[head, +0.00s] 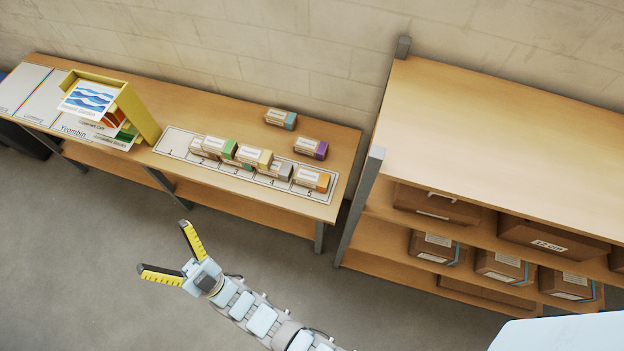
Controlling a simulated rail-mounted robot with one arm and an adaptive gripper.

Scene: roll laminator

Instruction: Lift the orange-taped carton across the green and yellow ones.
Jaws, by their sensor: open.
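The orange-taped carton (308,179) lies at the right end of the white numbered strip (172,144), near the number 5. The green-taped carton (221,149) and the yellow-taped carton (253,158) sit side by side to its left. They appear to rest on a lower row of cartons, which they partly hide. My gripper (165,248) is open and empty, with its yellow-padded fingers spread wide. In the picture it is below and left of the cartons, over the floor in front of the table, and well apart from them.
A grey-taped carton (278,171) is just left of the orange-taped one. Blue-taped (280,118) and purple-taped (309,147) cartons stand behind the strip. A yellow stand (140,115) with cards is left of the strip. A shelf unit (490,90) with brown boxes stands right.

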